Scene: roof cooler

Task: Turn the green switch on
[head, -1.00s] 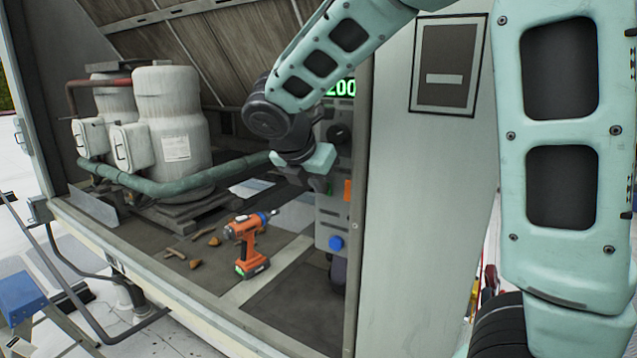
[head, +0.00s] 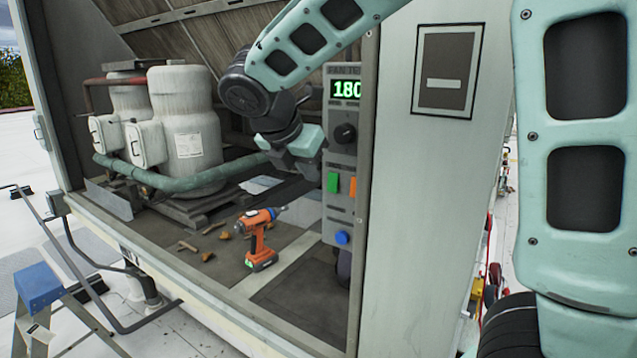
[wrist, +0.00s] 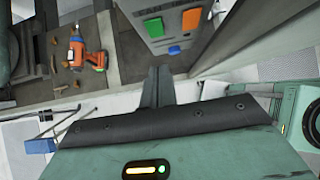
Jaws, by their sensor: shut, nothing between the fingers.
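The green switch (head: 333,182) is a small flat rectangle on the grey control panel (head: 338,222), to the left of an orange switch (head: 352,186). In the wrist view the green switch (wrist: 153,27) lies beyond my fingertips, up and slightly left. My gripper (head: 312,170) is shut and empty, just left of the panel and near the green switch's height. Its shut fingers (wrist: 157,85) show in the wrist view, apart from the switch. I cannot tell the switch's on or off position.
Above the switches are a black knob (head: 345,133) and a green display (head: 346,89) reading 180. A blue button (head: 343,237) is below. An orange drill (head: 259,238) stands on the cooler floor. White tanks (head: 187,125) are at left, and a side wall (head: 430,200) is at right.

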